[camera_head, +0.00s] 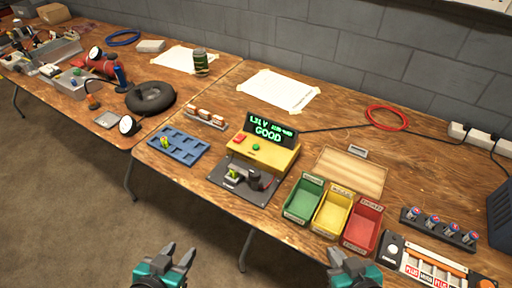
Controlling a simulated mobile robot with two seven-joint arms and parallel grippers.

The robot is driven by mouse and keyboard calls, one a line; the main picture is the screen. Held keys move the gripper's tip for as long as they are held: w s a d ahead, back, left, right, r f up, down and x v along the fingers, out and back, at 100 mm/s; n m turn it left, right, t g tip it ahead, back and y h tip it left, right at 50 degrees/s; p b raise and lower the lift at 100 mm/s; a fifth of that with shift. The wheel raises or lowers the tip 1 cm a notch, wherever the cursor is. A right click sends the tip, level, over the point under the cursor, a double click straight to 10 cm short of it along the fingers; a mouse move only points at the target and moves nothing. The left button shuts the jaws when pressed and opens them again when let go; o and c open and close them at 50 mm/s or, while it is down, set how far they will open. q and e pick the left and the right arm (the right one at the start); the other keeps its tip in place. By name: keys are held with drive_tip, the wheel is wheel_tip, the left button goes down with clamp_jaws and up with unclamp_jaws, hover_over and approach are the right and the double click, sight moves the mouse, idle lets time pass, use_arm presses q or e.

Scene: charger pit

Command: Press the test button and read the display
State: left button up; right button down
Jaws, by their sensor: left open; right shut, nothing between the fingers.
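A yellow tester box (274,158) stands on the wooden table. Its black display (270,130) is lit with green text; the lower line reads "GOOD" and the upper line is too small to read surely. A green button (256,147) and a red button (239,138) sit on its top. A dark plate (241,183) with a small green-and-grey part and a black knob-like part lies in front of it. My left gripper (177,254) is open and empty, in front of the table edge. My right gripper (341,258) is shut and empty, further right. Both are apart from the tester.
Green (303,184), yellow (329,222) and red (376,209) bins stand right of the tester. A blue tray (187,154) lies left of it. A wooden board (351,182), a red cable coil (387,117) and a paper sheet (278,92) lie further back.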

use_arm(q)
drive_tip(key=shift+s, duration=0.15)
drive_tip(key=shift+s+f, duration=0.1)
drive_tip(key=c, duration=0.3)
clamp_jaws()
idle(1.3)
